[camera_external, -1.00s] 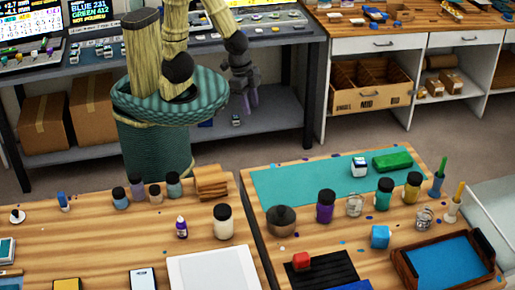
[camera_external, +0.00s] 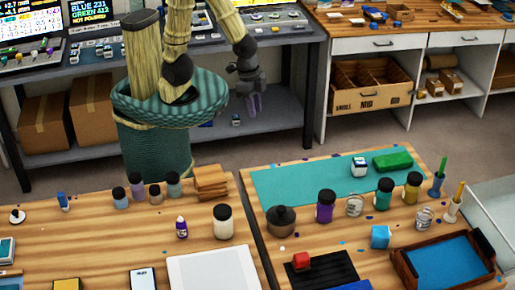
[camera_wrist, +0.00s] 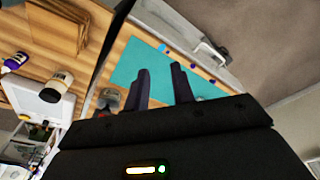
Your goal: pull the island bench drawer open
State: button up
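The island bench (camera_external: 262,215) with the teal mat stands in front of me; in the external view its drawer side faces away and is hidden. In the wrist view a pale drawer front (camera_wrist: 185,22) with a metal bar handle (camera_wrist: 211,50) shows beyond the bench top's edge, and the drawer looks closed. My gripper (camera_external: 254,103) hangs in the air on the far side of the bench, apart from it. In the wrist view my gripper (camera_wrist: 160,82) has its two dark fingers apart with nothing between them. The handle is up and right of the fingertips, not touched.
Jars, a dark pot (camera_external: 281,220), a green block (camera_external: 393,161) and a wooden tray (camera_external: 402,265) stand on the bench. A second wooden table (camera_external: 100,245) holds bottles and a white panel. A shelf desk (camera_external: 280,125) is behind my arm. Floor between is clear.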

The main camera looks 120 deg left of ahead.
jog(key=w+a+f+n+h+b, duration=0.2)
jog(key=w+a+f+h+b, duration=0.2)
jog(key=a+f, duration=0.45)
jog(key=w+a+f+n+h+b, duration=0.35)
jog(key=a+f+b, duration=0.2)
jog(key=f, duration=0.55)
jog(key=a+f+n+t+h+b, duration=0.1)
jog(key=a+f+t, duration=0.3)
jog(key=a, duration=0.4)
jog(key=a+f+n+t+h+b, duration=0.2)
jog(key=a+t, duration=0.3)
jog(key=a, duration=0.4)
jog(key=shift+s+a+f+b, duration=0.25)
jog(key=shift+s+f+b, duration=0.05)
jog(key=shift+f+b, duration=0.5)
jog(key=shift+d+f, duration=0.1)
jog(key=p+x, duration=0.1)
jog(key=x, duration=1.6)
jog(key=shift+d, duration=0.25)
jog(key=shift+r, duration=0.2)
jog(key=shift+c, duration=0.5)
